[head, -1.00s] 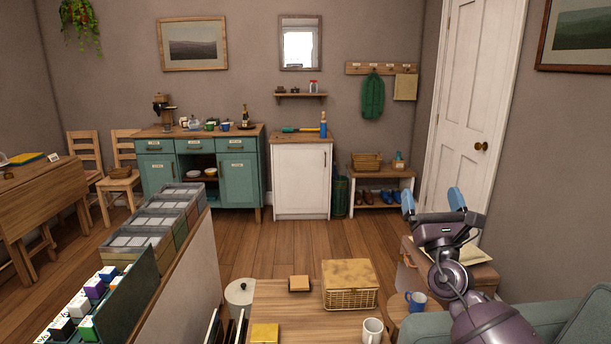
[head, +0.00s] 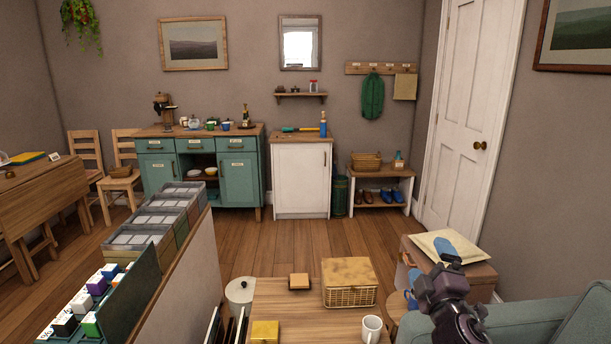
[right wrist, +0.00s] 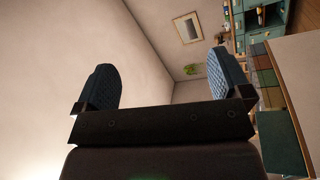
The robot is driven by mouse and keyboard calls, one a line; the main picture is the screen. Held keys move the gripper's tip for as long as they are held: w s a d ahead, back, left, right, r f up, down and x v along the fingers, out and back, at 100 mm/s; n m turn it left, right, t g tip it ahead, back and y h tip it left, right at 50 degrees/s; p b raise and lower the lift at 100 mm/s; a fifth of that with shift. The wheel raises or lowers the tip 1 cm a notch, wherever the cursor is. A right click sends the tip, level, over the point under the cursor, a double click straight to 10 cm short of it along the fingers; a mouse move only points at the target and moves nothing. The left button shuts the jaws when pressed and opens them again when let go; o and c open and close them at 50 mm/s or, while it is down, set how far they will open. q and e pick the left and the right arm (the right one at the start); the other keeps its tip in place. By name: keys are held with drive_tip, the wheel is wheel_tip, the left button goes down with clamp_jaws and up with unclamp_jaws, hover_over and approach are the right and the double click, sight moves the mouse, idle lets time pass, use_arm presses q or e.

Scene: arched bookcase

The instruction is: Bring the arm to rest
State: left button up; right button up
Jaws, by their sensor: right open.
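My right gripper (head: 427,258) is at the lower right of the head view, on a dark purple arm that comes up from the bottom edge. It is in front of a small wooden side unit and beside the teal sofa. In the right wrist view its two blue fingertips (right wrist: 160,84) stand wide apart with nothing between them. My left gripper shows in no view.
A low wooden table (head: 300,293) holds a wicker basket (head: 350,283), small boxes and a white mug (head: 372,329). A teal sofa (head: 540,318) is at the lower right. A padded envelope (head: 440,241) lies on the side unit (head: 480,275). The middle floor is clear.

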drive_tip(key=s+d+f+m+g, duration=0.1)
drive_tip(key=s+f+m+g, duration=0.3)
drive_tip(key=s+f, duration=1)
drive_tip(key=s+f+m+g, duration=0.5)
drive_tip(key=s+f+m, duration=0.3)
drive_tip(key=s+f, duration=0.7)
drive_tip(key=s, duration=0.6)
drive_tip(key=shift+d+f+m+y, duration=0.2)
drive_tip(key=shift+d+m+y, duration=0.15)
drive_tip(key=shift+m+y, duration=0.05)
drive_tip(key=shift+w, duration=0.1)
